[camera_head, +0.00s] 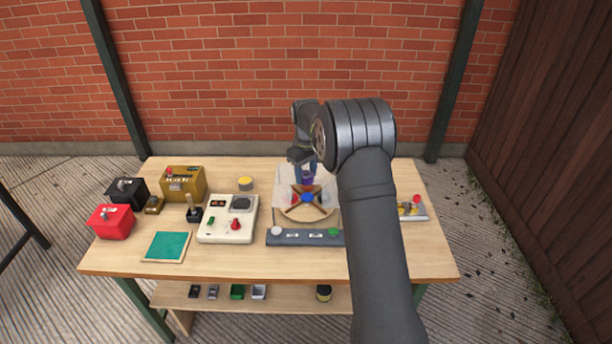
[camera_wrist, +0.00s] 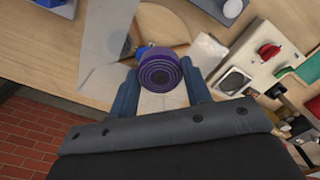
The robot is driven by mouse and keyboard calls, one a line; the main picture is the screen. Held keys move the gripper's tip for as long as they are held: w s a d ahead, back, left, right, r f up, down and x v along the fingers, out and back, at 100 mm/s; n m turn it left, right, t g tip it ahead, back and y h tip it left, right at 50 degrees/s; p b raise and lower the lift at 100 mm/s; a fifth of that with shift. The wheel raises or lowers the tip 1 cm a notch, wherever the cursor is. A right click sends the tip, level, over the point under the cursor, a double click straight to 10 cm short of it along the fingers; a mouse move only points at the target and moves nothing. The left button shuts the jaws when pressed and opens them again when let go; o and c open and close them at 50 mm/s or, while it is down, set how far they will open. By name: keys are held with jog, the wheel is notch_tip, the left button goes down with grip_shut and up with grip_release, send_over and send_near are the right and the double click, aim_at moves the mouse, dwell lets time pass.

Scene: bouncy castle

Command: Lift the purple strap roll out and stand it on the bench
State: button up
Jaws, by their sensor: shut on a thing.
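The purple strap roll (camera_wrist: 160,68) shows its coiled round end to the wrist camera. It also shows in the head view (camera_head: 307,178), at the far side of the round wooden divided tray (camera_head: 295,213), which has a blue knob (camera_head: 308,198) at its middle. My gripper (camera_wrist: 161,88) is shut on the roll, with one blue-grey finger on each side of it. In the head view, my gripper (camera_head: 304,170) points down at the bench (camera_head: 265,266). I cannot tell whether the roll is clear of the tray.
A grey control bar (camera_head: 305,237) lies in front. A cream control box (camera_head: 228,220), a yellow round tin (camera_head: 245,183) and a brown box (camera_head: 184,183) stand to the left. Bare wood shows between them and along the front.

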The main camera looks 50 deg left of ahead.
aim_at(306, 174)
jog(key=shift+r, duration=1.85)
jog(key=w+d+f+m, duration=0.1)
jog(key=d+f, duration=0.2)
jog(key=d, duration=0.8)
jog(key=d+f+m, duration=0.2)
jog(key=d+f, duration=0.1)
jog(key=d, duration=0.8)
jog(key=w+d+f+m, duration=0.1)
jog(key=d+f, duration=0.2)
jog(key=d, duration=0.8)
jog(key=a+f, duration=0.2)
jog(key=a, duration=0.1)
jog(key=s+a+f, duration=0.1)
jog(key=a+f, duration=0.1)
jog(key=a, duration=0.2)
jog(key=s+a+f, duration=0.1)
jog(key=a+f, duration=0.2)
jog(key=a, duration=0.1)
jog(key=shift+s, duration=0.2)
jog(key=shift+f, duration=1.95)
